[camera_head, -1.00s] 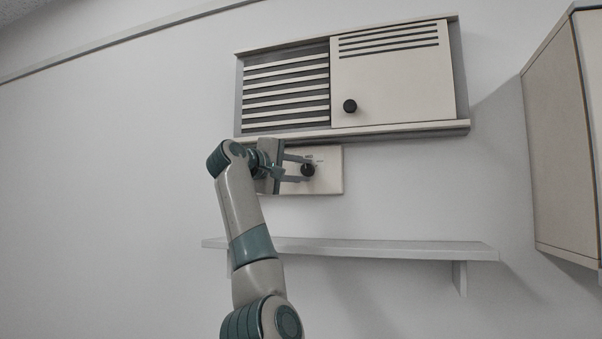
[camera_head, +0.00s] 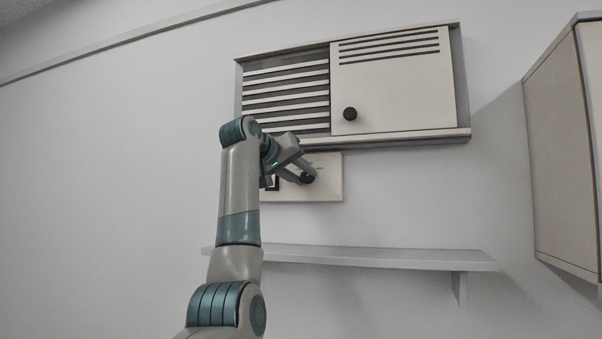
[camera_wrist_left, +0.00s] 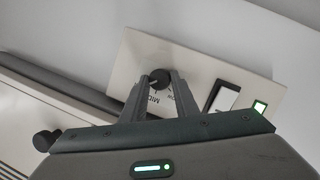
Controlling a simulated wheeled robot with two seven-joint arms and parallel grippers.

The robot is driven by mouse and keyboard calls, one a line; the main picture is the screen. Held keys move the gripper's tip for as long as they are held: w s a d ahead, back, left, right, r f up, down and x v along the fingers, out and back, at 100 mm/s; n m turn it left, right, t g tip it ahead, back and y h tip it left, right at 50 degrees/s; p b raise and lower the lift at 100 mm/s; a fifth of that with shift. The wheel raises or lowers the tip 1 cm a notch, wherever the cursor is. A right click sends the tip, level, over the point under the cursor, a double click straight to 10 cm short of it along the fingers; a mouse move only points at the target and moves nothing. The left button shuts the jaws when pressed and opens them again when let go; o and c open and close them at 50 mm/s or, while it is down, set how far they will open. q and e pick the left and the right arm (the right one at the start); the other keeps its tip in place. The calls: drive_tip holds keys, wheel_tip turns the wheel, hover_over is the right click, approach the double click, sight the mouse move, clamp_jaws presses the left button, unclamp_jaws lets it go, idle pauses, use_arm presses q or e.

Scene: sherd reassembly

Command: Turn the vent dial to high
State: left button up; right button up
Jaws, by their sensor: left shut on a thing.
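The vent dial (camera_head: 308,178) is a small black knob on a cream control plate (camera_head: 328,188) below the vent unit. My left gripper (camera_head: 303,173) reaches it from the left with its fingers tilted down to the right. In the left wrist view the dial (camera_wrist_left: 160,77) sits between the two fingertips, and the gripper is shut on it. The fingers partly cover the printed labels; "MID" is partly readable beside the dial. The dial's pointer cannot be made out. My right gripper is not in view.
The vent unit (camera_head: 395,85) above has slats at left and a sliding panel with a black knob (camera_head: 350,114). A shelf (camera_head: 380,257) is below; a cabinet (camera_head: 560,150) is at right.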

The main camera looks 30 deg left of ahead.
use_arm(q)
drive_tip(key=shift+w+d+f+m+g+y+p, duration=0.15)
drive_tip(key=shift+m+g+y, duration=0.1)
drive_tip(key=shift+m, duration=0.2)
drive_tip(key=shift+s+a+f+m+g+y+p, duration=0.15)
drive_tip(key=shift+m+y, duration=0.1)
drive_tip(key=shift+m, duration=0.2)
drive_tip(key=shift+w+d+r, duration=0.1)
drive_tip(key=o, duration=1.1)
drive_tip(key=shift+c, duration=0.2)
drive_tip(key=shift+r, duration=0.1)
drive_tip(key=shift+r, duration=0.1)
drive_tip(key=shift+s, duration=0.2)
